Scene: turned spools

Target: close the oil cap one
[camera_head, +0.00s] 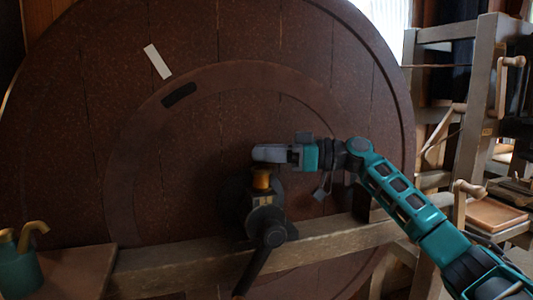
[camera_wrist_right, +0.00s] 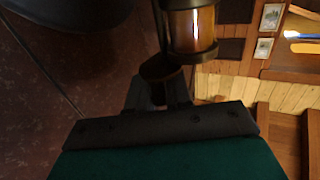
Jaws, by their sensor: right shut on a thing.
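The oil cup (camera_head: 261,179) is a small amber cylinder on top of the dark hub fitting in front of the big wheel. Its amber glass with dark bands also shows close up in the right wrist view (camera_wrist_right: 190,30). The oil cap (camera_wrist_right: 160,69) is a dark rounded piece beside the cup's end. My right gripper (camera_head: 268,153) is just above the cup, coming in from the right. In the wrist view its fingers (camera_wrist_right: 160,92) are shut on the cap. I cannot tell whether the cap sits fully on the cup. My left gripper is not in view.
A huge dark red-brown wheel (camera_head: 80,130) fills the background, with a white strip (camera_head: 157,61) on it. A wooden beam (camera_head: 170,266) crosses in front, with a dark lever (camera_head: 254,270) below the hub. A green can (camera_head: 20,270) stands at left; wooden frames stand at right.

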